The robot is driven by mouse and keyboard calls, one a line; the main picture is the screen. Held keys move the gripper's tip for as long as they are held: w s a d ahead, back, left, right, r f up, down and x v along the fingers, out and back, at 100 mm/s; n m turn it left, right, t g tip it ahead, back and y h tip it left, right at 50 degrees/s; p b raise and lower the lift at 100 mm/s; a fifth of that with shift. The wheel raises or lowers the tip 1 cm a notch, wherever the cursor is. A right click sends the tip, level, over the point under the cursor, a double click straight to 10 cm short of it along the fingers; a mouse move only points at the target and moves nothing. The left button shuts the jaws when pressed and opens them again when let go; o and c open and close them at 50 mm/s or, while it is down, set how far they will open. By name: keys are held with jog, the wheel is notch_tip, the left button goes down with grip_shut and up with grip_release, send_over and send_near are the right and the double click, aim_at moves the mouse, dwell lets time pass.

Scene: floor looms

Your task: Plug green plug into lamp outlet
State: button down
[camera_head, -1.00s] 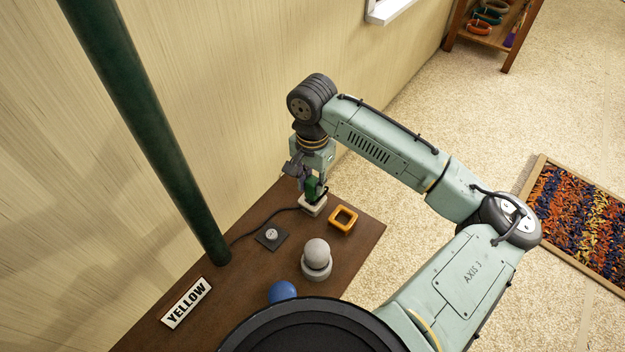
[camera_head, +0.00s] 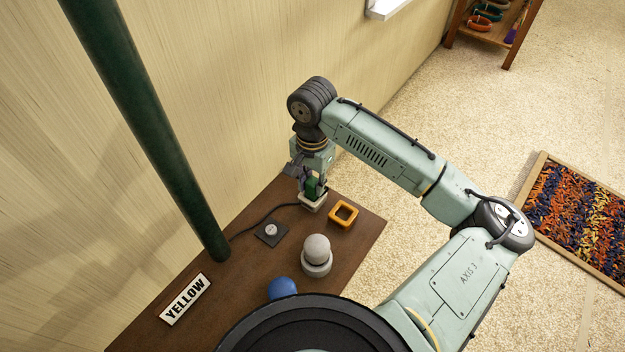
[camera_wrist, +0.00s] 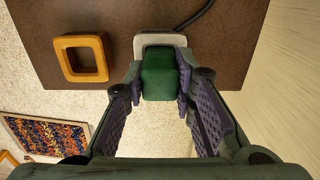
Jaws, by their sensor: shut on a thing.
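The green plug (camera_head: 311,188) is held between the fingers of my gripper (camera_head: 312,183). In the wrist view the plug (camera_wrist: 159,76) sits between both purple finger pads of my gripper (camera_wrist: 157,98), which touch its sides. The pale outlet block (camera_head: 313,205) is directly below the plug on the brown table; its rim also shows in the wrist view (camera_wrist: 160,40). The plug's lower end overlaps the outlet block, and how deep it sits is hidden. A black cord runs from the block. The white lamp (camera_head: 317,250) stands nearer on the table.
An orange square ring (camera_head: 343,215) lies right of the outlet block. A dark square plate with a round button (camera_head: 270,232), a blue ball (camera_head: 282,288) and a YELLOW sign (camera_head: 186,299) are on the table (camera_head: 240,275). A green pole (camera_head: 165,150) rises at left.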

aim_at(313, 181)
jog(key=shift+f, duration=0.6)
jog(key=c, duration=1.2)
grip_release()
jog(key=shift+c, duration=0.2)
notch_tip(313, 181, up, 12)
jog(key=shift+s, duration=0.1)
